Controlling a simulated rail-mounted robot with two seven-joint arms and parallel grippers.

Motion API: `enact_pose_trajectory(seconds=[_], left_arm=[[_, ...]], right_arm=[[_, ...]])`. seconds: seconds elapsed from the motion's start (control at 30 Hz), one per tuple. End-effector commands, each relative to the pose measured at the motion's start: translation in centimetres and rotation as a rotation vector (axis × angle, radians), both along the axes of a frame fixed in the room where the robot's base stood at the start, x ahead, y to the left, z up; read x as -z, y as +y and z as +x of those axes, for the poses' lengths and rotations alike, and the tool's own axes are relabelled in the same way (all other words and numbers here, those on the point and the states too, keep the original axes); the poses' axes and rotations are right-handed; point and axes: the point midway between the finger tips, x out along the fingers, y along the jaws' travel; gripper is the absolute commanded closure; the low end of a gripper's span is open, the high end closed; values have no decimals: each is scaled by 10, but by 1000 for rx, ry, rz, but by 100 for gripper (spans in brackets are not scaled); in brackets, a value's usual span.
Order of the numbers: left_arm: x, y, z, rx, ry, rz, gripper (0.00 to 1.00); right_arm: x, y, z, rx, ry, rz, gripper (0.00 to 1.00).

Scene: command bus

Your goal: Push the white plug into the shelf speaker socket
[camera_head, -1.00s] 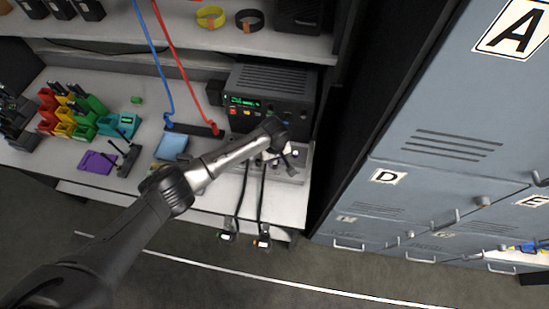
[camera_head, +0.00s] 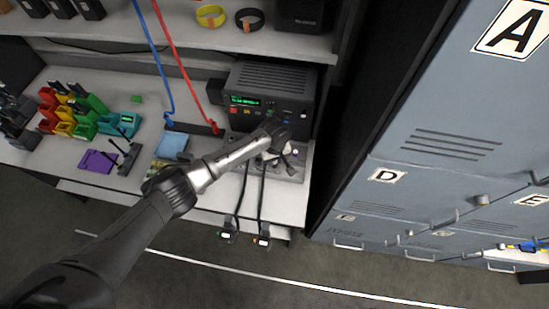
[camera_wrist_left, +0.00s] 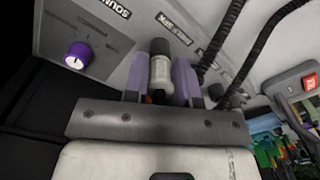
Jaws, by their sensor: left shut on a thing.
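My left gripper (camera_head: 283,158) is at the grey sound panel (camera_head: 290,172) on the bench's right end. In the left wrist view its two fingers (camera_wrist_left: 159,82) are shut on the white plug (camera_wrist_left: 160,68), a pale cylinder with a dark cap or end. The plug is beside a panel label that seems to read "SHELF SPK" (camera_wrist_left: 174,29). The shelf speaker socket is hidden, so I cannot tell how far in the plug is. The dark shelf speaker (camera_head: 300,14) stands on the upper shelf. My right gripper is not in view.
A purple knob (camera_wrist_left: 76,57) is left of the fingers, and black cables (camera_wrist_left: 225,40) are close on the right. A black radio unit (camera_head: 268,95) stands behind the panel. Two hanging connectors (camera_head: 263,240) are below the bench edge. Grey lockers (camera_head: 440,110) stand at right.

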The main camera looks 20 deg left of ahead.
Motion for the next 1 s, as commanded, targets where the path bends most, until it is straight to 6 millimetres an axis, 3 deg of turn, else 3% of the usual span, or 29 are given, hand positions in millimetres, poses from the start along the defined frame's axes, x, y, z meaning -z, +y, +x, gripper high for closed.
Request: enact_pose_trajectory(seconds=[0.77, 0.8, 1.0], left_arm=[[6, 0, 0, 0, 1, 1, 90], [6, 0, 0, 0, 1, 1, 74], [6, 0, 0, 0, 1, 1, 55]], right_arm=[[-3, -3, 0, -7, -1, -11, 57], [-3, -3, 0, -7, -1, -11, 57], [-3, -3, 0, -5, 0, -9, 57]])
